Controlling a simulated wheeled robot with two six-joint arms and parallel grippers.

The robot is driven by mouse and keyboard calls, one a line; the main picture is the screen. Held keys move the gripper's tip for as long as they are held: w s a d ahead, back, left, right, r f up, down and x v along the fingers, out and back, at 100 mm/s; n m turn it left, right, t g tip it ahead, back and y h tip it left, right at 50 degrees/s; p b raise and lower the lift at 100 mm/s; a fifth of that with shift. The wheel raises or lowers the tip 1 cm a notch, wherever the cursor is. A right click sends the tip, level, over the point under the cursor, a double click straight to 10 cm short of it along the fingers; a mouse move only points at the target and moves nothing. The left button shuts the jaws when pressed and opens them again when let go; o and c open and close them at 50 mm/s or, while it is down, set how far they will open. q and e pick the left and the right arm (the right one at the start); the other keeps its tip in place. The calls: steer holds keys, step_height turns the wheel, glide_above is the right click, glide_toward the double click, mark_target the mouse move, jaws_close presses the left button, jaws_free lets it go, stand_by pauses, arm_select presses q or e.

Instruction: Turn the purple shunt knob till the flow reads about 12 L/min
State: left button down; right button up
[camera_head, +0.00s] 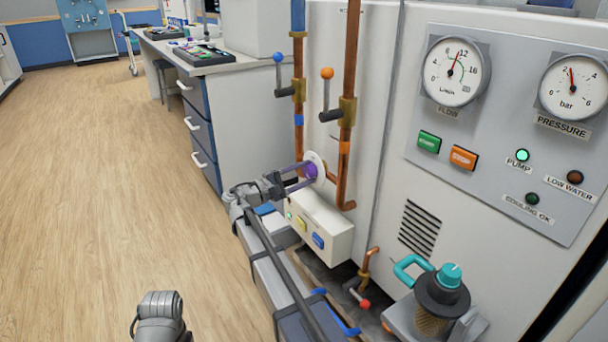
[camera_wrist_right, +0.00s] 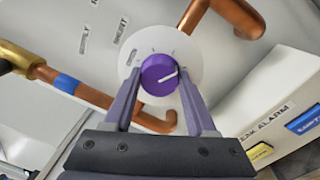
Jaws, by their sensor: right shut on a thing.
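The purple shunt knob (camera_head: 311,170) sits on a round white dial plate (camera_head: 320,162) on the machine's side. My right gripper (camera_head: 304,174) is shut on it. In the right wrist view the knob (camera_wrist_right: 160,75) is between the two purple fingertips, and its white pointer line points right and slightly up. The flow gauge (camera_head: 455,72) is at upper right in the head view. Its red needle leans a little right of straight up, close to the 12 mark. My left gripper is not in view.
Copper pipes with a blue-knobbed (camera_head: 278,57) and an orange-knobbed lever (camera_head: 327,73) stand above the knob. A white alarm box (camera_head: 320,232) is just below it. A teal-capped pot (camera_head: 443,292) stands at lower right. The wooden floor (camera_head: 120,180) at left is clear.

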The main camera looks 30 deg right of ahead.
steer(key=o, duration=1.4)
steer(key=shift+a, duration=0.1)
steer(key=a, duration=0.7)
steer(key=shift+s+a+f, duration=0.25)
steer(key=shift+s+a, duration=0.05)
steer(key=shift+s, duration=0.05)
